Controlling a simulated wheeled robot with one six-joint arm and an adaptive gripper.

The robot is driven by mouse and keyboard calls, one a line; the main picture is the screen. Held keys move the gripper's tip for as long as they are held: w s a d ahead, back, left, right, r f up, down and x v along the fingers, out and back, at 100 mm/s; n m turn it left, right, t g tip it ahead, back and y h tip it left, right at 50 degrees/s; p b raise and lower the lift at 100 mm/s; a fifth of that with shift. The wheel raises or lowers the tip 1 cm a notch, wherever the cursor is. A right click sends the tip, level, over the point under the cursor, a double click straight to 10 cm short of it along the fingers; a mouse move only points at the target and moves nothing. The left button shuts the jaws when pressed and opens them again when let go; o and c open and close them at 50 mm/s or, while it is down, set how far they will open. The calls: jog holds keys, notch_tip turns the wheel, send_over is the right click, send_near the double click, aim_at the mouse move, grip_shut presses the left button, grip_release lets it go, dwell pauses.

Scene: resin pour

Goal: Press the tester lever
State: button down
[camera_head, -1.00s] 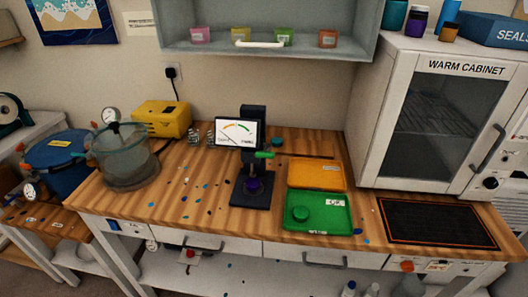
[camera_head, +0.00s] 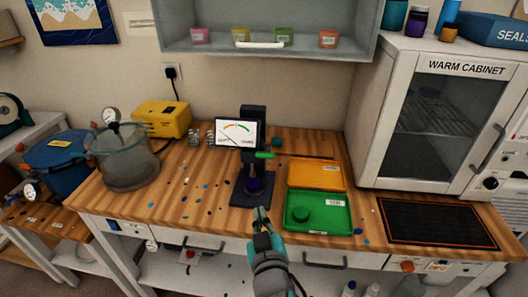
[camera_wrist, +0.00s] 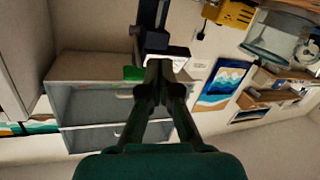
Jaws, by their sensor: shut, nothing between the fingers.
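The tester (camera_head: 253,115) stands upright near the middle of the wooden bench, with a white dial (camera_head: 236,133) and a dark base. Its green lever (camera_head: 264,155) sticks out to the right of the column, below the dial. A purple piece (camera_head: 254,186) sits on the tester base. My gripper (camera_head: 261,210) is shut and empty at the bench's front edge, in front of the base and lower in the picture than the lever, apart from it. In the wrist view, the shut fingers (camera_wrist: 160,72) partly cover the tester; the green lever (camera_wrist: 132,73) shows just to their left.
Right of the tester lie a green tray (camera_head: 330,224) holding a green disc and an orange tray (camera_head: 316,174). The warm cabinet (camera_head: 450,120) stands at the right. A glass pot (camera_head: 125,160) and yellow box (camera_head: 163,118) stand left. A shelf (camera_head: 265,55) hangs above.

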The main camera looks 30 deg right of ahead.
jog(key=w+r+m+g+h, duration=0.1)
jog(key=r+m+h, duration=0.1)
jog(key=r, duration=0.5)
jog(key=w+d+r+m+g+h, duration=0.1)
jog(key=w+r+m+h, duration=0.1)
jog(key=r+m, duration=0.2)
jog(key=shift+d+r, duration=0.15)
jog(key=shift+r, duration=1.75)
jog(key=shift+w, duration=0.1)
send_over(264, 152)
jog(key=s, duration=0.1)
jog(key=shift+f, duration=0.5)
jog(key=shift+s+a+f, duration=0.2)
jog(key=shift+f, duration=0.3)
jog(key=shift+s+a+f, duration=0.15)
jog(key=shift+a+f, duration=0.05)
jog(key=shift+f, duration=0.3)
jog(key=shift+s+a+f, duration=0.1)
jog(key=shift+s+f, duration=0.1)
jog(key=shift+f, duration=0.2)
jog(key=shift+s+a+f, duration=0.1)
jog(key=shift+s+f, duration=0.05)
jog(key=shift+f, duration=0.25)
jog(key=shift+h, duration=0.3)
